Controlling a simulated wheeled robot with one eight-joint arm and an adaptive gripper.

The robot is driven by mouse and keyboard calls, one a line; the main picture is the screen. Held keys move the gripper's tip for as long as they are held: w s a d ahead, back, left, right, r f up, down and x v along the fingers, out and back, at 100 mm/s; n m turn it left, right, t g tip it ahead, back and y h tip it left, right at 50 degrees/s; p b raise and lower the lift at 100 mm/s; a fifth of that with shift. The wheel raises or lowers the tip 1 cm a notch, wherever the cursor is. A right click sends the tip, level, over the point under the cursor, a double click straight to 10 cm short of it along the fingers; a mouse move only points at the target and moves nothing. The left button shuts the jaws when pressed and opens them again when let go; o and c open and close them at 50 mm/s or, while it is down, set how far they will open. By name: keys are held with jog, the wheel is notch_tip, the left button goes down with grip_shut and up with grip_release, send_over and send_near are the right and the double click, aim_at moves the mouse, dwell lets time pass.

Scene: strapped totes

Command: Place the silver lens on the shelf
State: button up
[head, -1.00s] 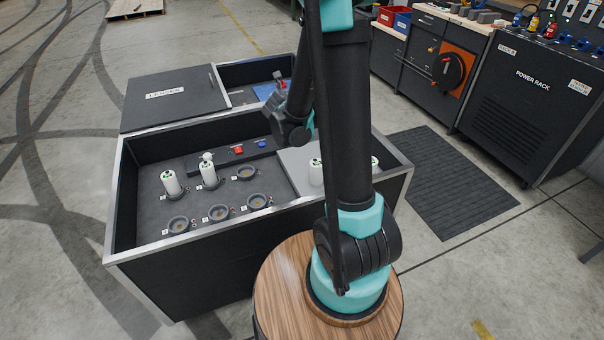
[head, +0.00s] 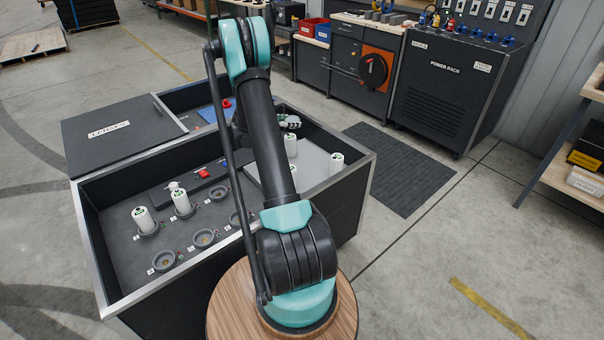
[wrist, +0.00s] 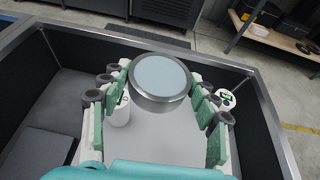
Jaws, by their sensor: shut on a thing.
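The silver lens (wrist: 158,75), a round disc with a pale blue face and metal rim, sits between the fingers of my gripper (wrist: 160,88) in the wrist view. The fingers with green pads are shut on it from both sides. In the head view my gripper (head: 291,122) is over the far right part of the strapped tote, partly behind my arm; the lens cannot be made out there. A wooden shelf (head: 568,178) stands at the right edge of the head view, well away from my gripper. It also shows at the upper right of the wrist view (wrist: 275,43).
The black tote (head: 345,192) has high metal-rimmed walls. White cylinders (head: 336,163) stand inside it, two of them in ring holders at the left. A power rack (head: 445,95) and bench stand behind. Open floor and a dark mat (head: 400,165) lie between tote and shelf.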

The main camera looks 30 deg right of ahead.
jog(key=s+d+f+m+g, duration=0.3)
jog(key=d, duration=0.4)
send_over(306, 164)
notch_tip(306, 164, down, 14)
jog(key=shift+a+f, duration=0.1)
jog(key=shift+f, duration=2.6)
jog(key=shift+f, duration=0.15)
jog(key=o, duration=1.3)
